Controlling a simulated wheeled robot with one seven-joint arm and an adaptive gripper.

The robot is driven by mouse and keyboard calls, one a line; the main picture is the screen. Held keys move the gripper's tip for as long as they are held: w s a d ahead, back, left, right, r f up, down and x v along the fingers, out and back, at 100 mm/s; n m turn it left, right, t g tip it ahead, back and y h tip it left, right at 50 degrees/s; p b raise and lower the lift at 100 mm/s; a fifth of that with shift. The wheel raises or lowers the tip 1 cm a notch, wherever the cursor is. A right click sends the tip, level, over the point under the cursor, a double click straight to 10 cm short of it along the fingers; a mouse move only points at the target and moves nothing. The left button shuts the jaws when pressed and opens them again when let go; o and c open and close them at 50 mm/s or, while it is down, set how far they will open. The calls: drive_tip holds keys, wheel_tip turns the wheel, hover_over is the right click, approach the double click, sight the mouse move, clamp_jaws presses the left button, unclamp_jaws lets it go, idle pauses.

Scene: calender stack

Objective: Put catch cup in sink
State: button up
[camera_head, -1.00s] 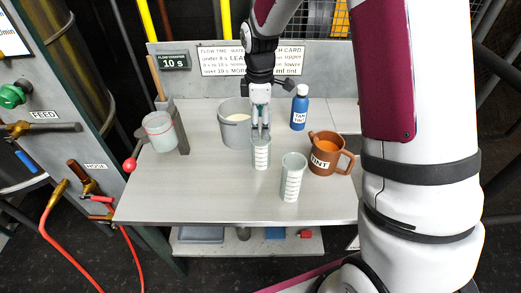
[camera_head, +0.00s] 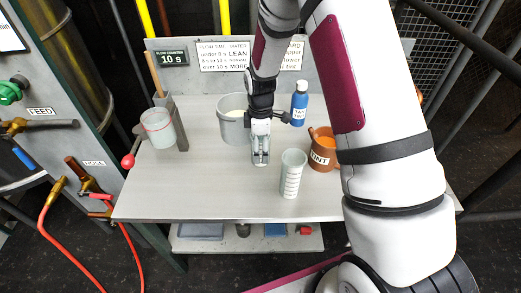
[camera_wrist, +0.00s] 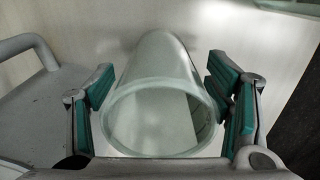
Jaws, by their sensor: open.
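My gripper (camera_head: 260,160) is low over the table, open, with its fingers pointing down around a clear graduated cup. In the wrist view the cup (camera_wrist: 158,55) stands between the two green-padded fingers of my gripper (camera_wrist: 170,105), with a visible gap on each side. In the head view my gripper hides nearly all of that cup. A second graduated cup (camera_head: 291,175) stands to its right, nearer the table's front. Which of the two is the catch cup, I cannot tell. I cannot make out a sink in either view.
A grey pail (camera_head: 233,128) stands close behind and left of my gripper. The table's (camera_head: 205,195) front left is clear.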

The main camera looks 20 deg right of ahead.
drive_tip(key=c, duration=1.4)
drive_tip(key=shift+o, duration=0.2)
drive_tip(key=shift+r, duration=0.1)
drive_tip(key=shift+r, duration=0.4)
drive_tip(key=s+a+r, duration=0.2)
drive_tip(key=s, duration=0.5)
drive_tip(key=s+a+r, duration=0.2)
drive_tip(key=s, duration=0.6)
drive_tip(key=shift+a+p, duration=0.3)
